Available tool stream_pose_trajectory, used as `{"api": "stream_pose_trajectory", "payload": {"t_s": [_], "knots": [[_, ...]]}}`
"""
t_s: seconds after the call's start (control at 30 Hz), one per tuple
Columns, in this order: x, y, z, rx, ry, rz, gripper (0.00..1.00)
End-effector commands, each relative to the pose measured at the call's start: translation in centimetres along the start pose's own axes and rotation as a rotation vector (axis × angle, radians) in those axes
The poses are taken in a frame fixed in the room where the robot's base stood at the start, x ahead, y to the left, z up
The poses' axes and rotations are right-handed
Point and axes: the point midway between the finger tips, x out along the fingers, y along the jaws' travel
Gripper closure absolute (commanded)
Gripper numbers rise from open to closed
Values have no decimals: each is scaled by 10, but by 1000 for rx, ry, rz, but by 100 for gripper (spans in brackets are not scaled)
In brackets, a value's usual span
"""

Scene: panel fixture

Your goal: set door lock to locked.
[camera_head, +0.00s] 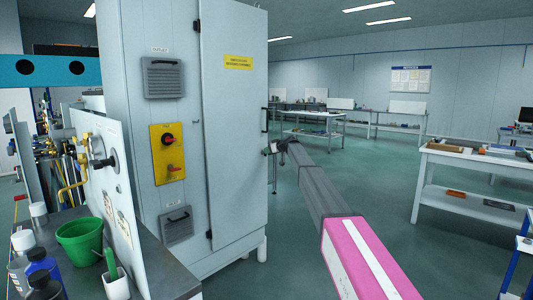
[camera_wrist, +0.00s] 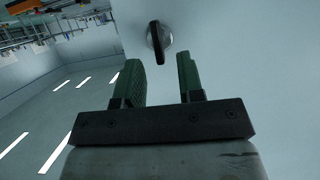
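The door lock (camera_wrist: 157,42) shows in the wrist view as a round silver disc with a black turn piece, set on a pale flat panel. The black piece lies nearly upright in that picture. My gripper (camera_wrist: 160,68) is open, with its two green-padded fingers apart and nothing between them. The lock lies just beyond the fingertips, roughly in line with the gap; contact is not visible. In the head view my gripper (camera_head: 276,147) is at the right edge of the tall grey cabinet door (camera_head: 229,150). The lock cannot be made out there.
A dark handle (camera_head: 264,121) sits on the door's right edge. A yellow switch plate (camera_head: 167,153) is on the cabinet's left face. A bench with a green bucket (camera_head: 79,240) stands at the front left. Open floor (camera_head: 350,175) lies to the right, before a white table (camera_head: 470,168).

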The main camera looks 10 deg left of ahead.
Motion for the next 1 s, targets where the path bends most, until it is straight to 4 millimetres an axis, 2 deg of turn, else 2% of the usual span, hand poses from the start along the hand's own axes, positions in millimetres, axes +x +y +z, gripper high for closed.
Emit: {"api": "stream_pose_trajectory", "payload": {"t_s": [0.03,0.2,0.5,0.57,0.6,0.63,1.0], "knots": [[10,2,0,0,-1,-1,65],[27,1,1,1,-1,0,65],[29,0,1,1,-1,0,65],[29,0,1,1,-1,0,84],[29,0,1,1,-1,0,97],[29,0,1,1,-1,0,100],[30,1,1,19,-1,-8,100]]}}
